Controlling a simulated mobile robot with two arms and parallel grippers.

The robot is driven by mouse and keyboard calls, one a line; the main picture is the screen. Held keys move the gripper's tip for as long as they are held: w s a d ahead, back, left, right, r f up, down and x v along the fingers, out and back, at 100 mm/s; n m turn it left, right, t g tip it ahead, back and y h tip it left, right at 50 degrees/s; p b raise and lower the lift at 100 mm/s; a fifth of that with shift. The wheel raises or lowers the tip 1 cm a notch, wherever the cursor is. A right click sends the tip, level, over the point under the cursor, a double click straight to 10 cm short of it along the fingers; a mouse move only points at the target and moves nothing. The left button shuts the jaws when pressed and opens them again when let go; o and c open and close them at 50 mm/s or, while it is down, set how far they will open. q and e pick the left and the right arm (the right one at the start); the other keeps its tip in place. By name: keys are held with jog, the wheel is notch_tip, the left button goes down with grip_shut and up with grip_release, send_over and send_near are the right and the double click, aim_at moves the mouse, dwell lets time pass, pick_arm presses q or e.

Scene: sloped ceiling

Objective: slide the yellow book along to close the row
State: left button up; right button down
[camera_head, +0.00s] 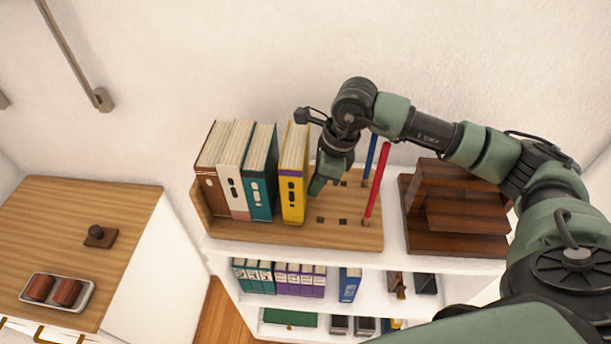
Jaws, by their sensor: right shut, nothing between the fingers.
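The yellow book (292,200) stands upright on a wooden board (262,234) on top of the white shelf. To its left stand a teal book (259,198), a cream book (233,195) and a brown book (209,188), close together. A narrow gap shows between the teal book and the yellow book. My right gripper (317,186) points down just right of the yellow book, its fingers shut and empty. I cannot tell whether it touches the book. My left gripper is not in view.
A red rod (375,187) and a blue rod (370,158) stand on the board right of my gripper. Dark square holes dot the board. A dark wooden stepped stand (452,240) is further right. Books fill parts of the lower shelves. A wooden-topped cabinet (75,215) is at left.

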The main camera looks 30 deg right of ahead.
aim_at(307, 145)
jog(key=shift+w+a, duration=0.4)
jog(key=shift+a, duration=0.2)
jog(key=shift+w+a, duration=0.35)
jog(key=shift+a, duration=0.25)
jog(key=shift+a+b, duration=0.2)
jog(key=shift+b, duration=0.15)
jog(key=shift+w+a, duration=0.15)
jog(key=shift+a, duration=0.05)
jog(key=shift+d, duration=0.3)
jog(key=shift+s+d+b, duration=0.2)
jog(key=shift+s+b, duration=0.05)
jog(key=shift+b, duration=0.1)
jog(key=shift+s+d+r, duration=0.1)
jog(key=shift+d+r, duration=0.05)
jog(key=shift+r, duration=0.15)
jog(key=p+v, duration=0.1)
jog(key=v, duration=0.1)
jog(key=shift+r+p, duration=2.5)
jog(key=shift+r, duration=2.25)
